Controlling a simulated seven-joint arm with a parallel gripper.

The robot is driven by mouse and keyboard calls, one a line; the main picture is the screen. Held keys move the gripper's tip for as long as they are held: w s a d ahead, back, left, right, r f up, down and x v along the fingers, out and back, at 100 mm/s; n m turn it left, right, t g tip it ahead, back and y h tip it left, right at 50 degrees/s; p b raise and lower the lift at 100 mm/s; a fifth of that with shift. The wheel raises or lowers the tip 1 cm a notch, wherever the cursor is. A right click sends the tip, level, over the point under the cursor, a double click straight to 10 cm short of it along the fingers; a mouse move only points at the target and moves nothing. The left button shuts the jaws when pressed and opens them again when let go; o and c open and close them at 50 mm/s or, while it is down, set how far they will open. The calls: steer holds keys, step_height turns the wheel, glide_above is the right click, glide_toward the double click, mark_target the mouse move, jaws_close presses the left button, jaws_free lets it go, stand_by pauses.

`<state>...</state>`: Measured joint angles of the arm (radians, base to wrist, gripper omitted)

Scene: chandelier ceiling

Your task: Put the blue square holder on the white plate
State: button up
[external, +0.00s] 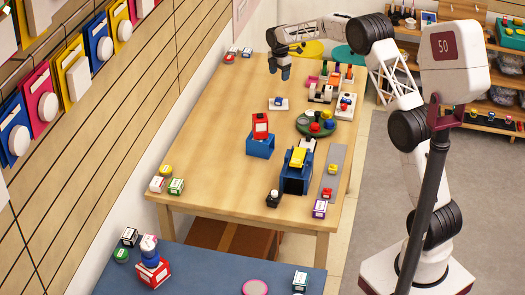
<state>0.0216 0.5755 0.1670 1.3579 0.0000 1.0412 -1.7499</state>
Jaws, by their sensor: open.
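A blue square holder (260,148) stands near the middle of the wooden table with a red-and-white box (260,125) upright in it. A second, taller blue holder (294,183) stands nearer the front with a yellow item (297,157) on top. A white plate (286,105) lies beyond the first blue holder and carries a small blue item (278,101). Another white plate (346,112) at the right edge bears small coloured pieces. My gripper (285,74) hangs over the far part of the table, beyond the first plate. It is open; its fingertips are small and hard to make out.
A round green tray (303,127) with red, blue and yellow pieces stands right of the blue holder. A grey strip (336,160) with small pieces runs along the right edge. Small boxes and jars sit at the front left corner. The table's left middle is clear.

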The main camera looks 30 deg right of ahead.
steer(key=s+r+m, duration=0.3)
steer(key=s+r, duration=0.4)
steer(key=s, duration=0.4)
steer(key=s+a+r+m+t, duration=0.1)
steer(key=s+r+m, duration=0.3)
steer(key=s+r, duration=0.55)
steer(key=s+r+m, duration=0.3)
steer(key=s+r, duration=0.2)
steer(key=s, duration=0.9)
steer(key=s+f+m, duration=0.1)
steer(key=s+m, duration=0.2)
steer(key=s, duration=0.9)
steer(key=s+f+m+t, duration=0.1)
steer(key=s+f+m, duration=0.1)
steer(key=s, duration=1)
steer(key=s+f+m, duration=0.2)
steer(key=s+m, duration=0.3)
steer(key=s, duration=0.8)
steer(key=shift+a+t, duration=0.3)
steer(key=shift+a, duration=0.1)
